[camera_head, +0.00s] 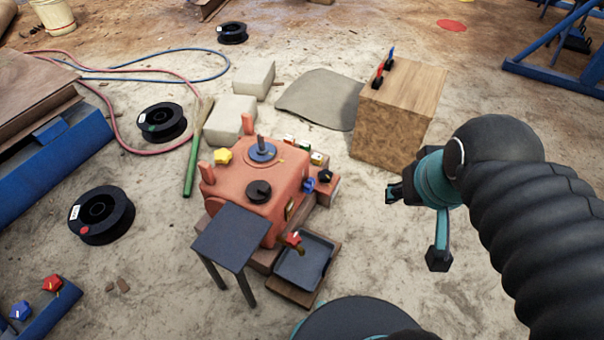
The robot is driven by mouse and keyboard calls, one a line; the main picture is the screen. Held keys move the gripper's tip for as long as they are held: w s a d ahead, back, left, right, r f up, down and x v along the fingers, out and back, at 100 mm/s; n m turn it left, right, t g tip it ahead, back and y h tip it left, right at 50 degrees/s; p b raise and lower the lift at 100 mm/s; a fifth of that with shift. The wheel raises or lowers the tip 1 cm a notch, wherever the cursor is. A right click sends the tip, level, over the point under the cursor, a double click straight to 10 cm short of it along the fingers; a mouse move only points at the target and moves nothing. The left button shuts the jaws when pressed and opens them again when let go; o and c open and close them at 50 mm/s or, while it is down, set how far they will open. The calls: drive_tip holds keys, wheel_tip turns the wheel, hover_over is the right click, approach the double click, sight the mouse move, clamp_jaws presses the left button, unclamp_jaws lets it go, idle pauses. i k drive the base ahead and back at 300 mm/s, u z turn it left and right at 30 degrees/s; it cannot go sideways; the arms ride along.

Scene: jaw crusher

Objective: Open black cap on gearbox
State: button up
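The orange-red gearbox (285,178) stands on the ground near the middle of the view. The black cap (259,191) is a round knob on its top face, toward the front, and looks seated there. A blue-grey disc with an upright shaft (262,150) is behind the cap, and a yellow knob (223,156) is to its left. My gripper (414,228) is to the right of the gearbox, well apart from the cap. Its fingers are spread wide with nothing seen between them.
A dark small table (232,238) stands in front of the gearbox. A black tray (303,262) with a red-handled valve (293,239) above it is at the front right. A wooden box (392,132) stands behind right. Bare ground lies between gearbox and gripper.

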sight(259, 190)
drive_tip(key=z, duration=0.05)
drive_tip(key=k, duration=0.9)
drive_tip(key=u, duration=0.7)
drive_tip(key=i, duration=1)
